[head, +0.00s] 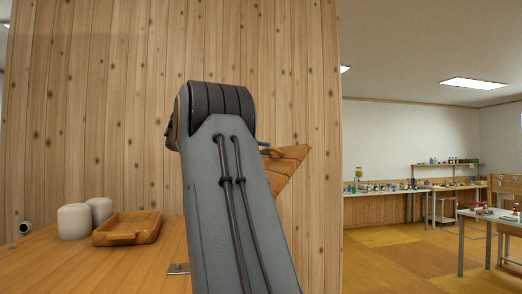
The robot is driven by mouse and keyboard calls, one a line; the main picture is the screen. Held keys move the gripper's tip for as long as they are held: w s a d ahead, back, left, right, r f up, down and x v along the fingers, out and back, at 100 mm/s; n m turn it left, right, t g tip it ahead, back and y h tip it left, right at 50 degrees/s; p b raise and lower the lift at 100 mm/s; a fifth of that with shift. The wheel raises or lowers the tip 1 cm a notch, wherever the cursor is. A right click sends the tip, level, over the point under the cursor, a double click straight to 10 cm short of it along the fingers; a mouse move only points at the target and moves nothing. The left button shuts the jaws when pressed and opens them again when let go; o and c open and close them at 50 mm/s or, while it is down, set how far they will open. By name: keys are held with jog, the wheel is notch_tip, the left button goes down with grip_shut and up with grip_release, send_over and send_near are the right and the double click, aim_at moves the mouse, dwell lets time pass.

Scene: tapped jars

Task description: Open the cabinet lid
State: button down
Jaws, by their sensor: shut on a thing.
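The cabinet lid (288,168) is an orange-brown wooden panel in the head view. It shows as a tilted wedge to the right of my arm, and its left part is hidden behind the arm. A small orange piece like a handle sits at its upper left edge. My gripper (267,148) is mostly hidden behind my grey arm; only a small dark bit shows at that edge. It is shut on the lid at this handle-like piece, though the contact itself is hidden. The cabinet body cannot be made out.
A wooden counter (60,262) on the left holds two white jars (73,222) and a wooden tray (128,229). A plank wall (90,120) stands close behind. To the right, open floor (400,255) leads to a table (490,216) and a far workbench.

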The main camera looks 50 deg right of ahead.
jog(key=c, duration=2)
grip_release()
jog(key=shift+w+a+f, duration=0.2)
jog(key=shift+w+f, duration=0.05)
jog(key=shift+f, duration=0.3)
jog(key=shift+o, duration=1.2)
jog(key=shift+w+a, duration=0.1)
jog(key=shift+a, duration=0.05)
jog(key=shift+r, duration=0.15)
jog(key=shift+d, duration=0.2)
jog(key=shift+a+r, duration=0.1)
jog(key=f+b+v, duration=0.1)
jog(key=b+v, duration=0.1)
jog(key=v, duration=0.5)
jog(key=shift+a+r, duration=0.2)
jog(key=shift+r, duration=0.3)
jog(key=shift+w+r, duration=0.1)
